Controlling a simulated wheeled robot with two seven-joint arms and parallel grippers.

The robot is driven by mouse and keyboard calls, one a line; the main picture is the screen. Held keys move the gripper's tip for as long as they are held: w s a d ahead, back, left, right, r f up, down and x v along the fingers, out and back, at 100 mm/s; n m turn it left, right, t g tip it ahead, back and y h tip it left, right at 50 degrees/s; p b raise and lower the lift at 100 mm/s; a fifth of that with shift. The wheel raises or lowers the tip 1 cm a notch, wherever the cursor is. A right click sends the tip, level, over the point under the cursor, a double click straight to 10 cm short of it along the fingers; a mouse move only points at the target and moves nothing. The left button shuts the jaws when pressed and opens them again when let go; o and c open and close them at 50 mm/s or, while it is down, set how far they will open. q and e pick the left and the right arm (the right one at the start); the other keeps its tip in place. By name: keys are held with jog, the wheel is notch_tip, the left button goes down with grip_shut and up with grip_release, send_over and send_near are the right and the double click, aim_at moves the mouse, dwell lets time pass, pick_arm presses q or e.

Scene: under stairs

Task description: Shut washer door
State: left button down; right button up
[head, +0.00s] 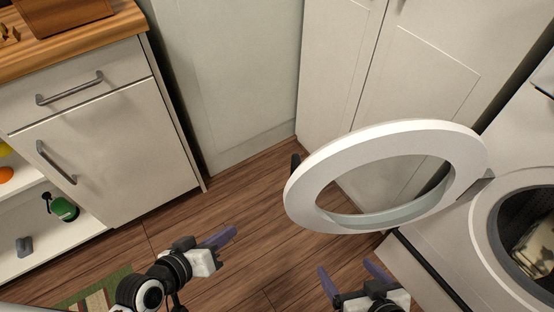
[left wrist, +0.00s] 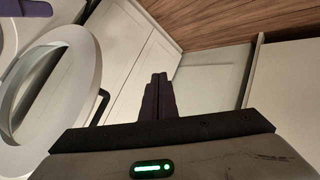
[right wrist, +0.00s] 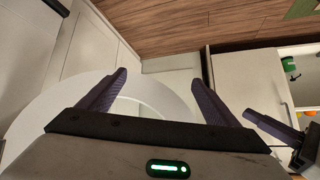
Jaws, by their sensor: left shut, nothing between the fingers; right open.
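The washer door (head: 303,192), a white ring with a clear middle, stands wide open, swung out from the washer (head: 425,268) on its hinge at the right. A dark handle (head: 295,166) sticks out at its far left edge. The door also shows at left in the left wrist view (left wrist: 88,62) and behind the fingers in the right wrist view (right wrist: 48,112). My left gripper (head: 230,236) is shut and empty, left of the door and apart from it. My right gripper (head: 346,268) is open and empty, on the near side of the door, below its ring in the head view.
Laundry (head: 535,245) lies inside the washer drum. A white cabinet (head: 105,165) with a wooden top stands at left, with open shelves. Tall pale cupboards (head: 345,60) stand behind the door. Wooden floor (head: 240,195) is clear between cabinet and door. A striped rug (head: 95,295) lies at lower left.

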pick_arm(q)
jog(key=w+d+r+n+t+h+b, duration=0.1)
jog(key=w+d+r+n+h+b, duration=0.15)
jog(key=w+r+h+b, duration=0.35)
jog(key=w+d+r+n+t+h+b, duration=0.1)
jog(key=w+r+n+h+b, duration=0.2)
jog(key=r, duration=0.5)
jog(key=w+d+p, duration=0.2)
jog(key=w+d, duration=0.1)
jog(key=d, duration=0.6)
jog(key=shift+f, duration=0.2)
pick_arm(e)
jog(key=shift+s+a+f, duration=0.1)
jog(key=shift+a+f, duration=0.05)
jog(key=shift+f, duration=1.05)
jog(key=shift+a+f, duration=0.15)
jog(key=shift+f, duration=1.05)
